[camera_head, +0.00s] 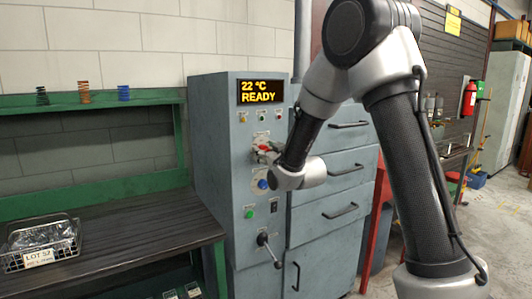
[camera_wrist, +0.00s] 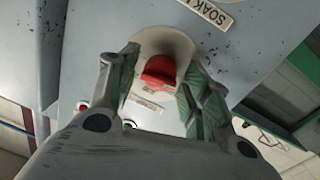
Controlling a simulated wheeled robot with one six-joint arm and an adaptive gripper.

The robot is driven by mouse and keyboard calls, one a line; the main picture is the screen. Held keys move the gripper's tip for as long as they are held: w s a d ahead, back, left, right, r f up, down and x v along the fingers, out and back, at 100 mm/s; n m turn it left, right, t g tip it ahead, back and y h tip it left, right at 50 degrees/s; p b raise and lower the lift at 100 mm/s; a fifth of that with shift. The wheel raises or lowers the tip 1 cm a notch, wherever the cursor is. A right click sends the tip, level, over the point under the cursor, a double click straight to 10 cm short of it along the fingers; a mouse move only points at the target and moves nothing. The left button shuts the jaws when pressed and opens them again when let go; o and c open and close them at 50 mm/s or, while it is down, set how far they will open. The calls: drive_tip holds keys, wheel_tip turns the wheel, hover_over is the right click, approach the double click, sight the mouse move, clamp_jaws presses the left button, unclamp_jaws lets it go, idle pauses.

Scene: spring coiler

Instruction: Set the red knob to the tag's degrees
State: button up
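The red knob (camera_wrist: 158,72) sits on a pale round dial plate on the machine's front; a bit of it shows in the head view (camera_head: 263,148). My gripper (camera_wrist: 161,78) has one finger on each side of the knob, with small gaps visible, so it looks open and not closed on it. In the head view my gripper (camera_head: 264,153) is at the machine's front and hides part of the dial. The tag (camera_head: 40,258) on the wire basket reads "LOT 52"; its smaller line is too small to read surely. The machine's display (camera_head: 261,92) reads "22 °C READY".
The wire basket (camera_head: 14,262) stands on the dark workbench (camera_head: 140,228) at left. Below the knob on the machine are a blue knob (camera_head: 263,184), a green button (camera_head: 249,214) and a lever (camera_head: 268,248). Drawers (camera_head: 335,205) are at right. Coloured springs (camera_head: 84,92) stand on the green shelf.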

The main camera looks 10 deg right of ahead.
drive_tip(key=c, duration=0.7)
drive_tip(key=shift+m, duration=0.3)
drive_tip(key=shift+w+d+m+g+y, duration=0.15)
drive_tip(key=shift+m+y, duration=0.2)
drive_tip(key=shift+m, duration=4.25)
drive_tip(key=shift+s+m+g+y, duration=0.1)
drive_tip(key=shift+m+g+y, duration=0.15)
drive_tip(key=shift+m, duration=4.35)
drive_tip(key=shift+w+d+m+g+y, duration=0.1)
drive_tip(key=shift+m+y, duration=0.3)
drive_tip(key=shift+m, duration=4.2)
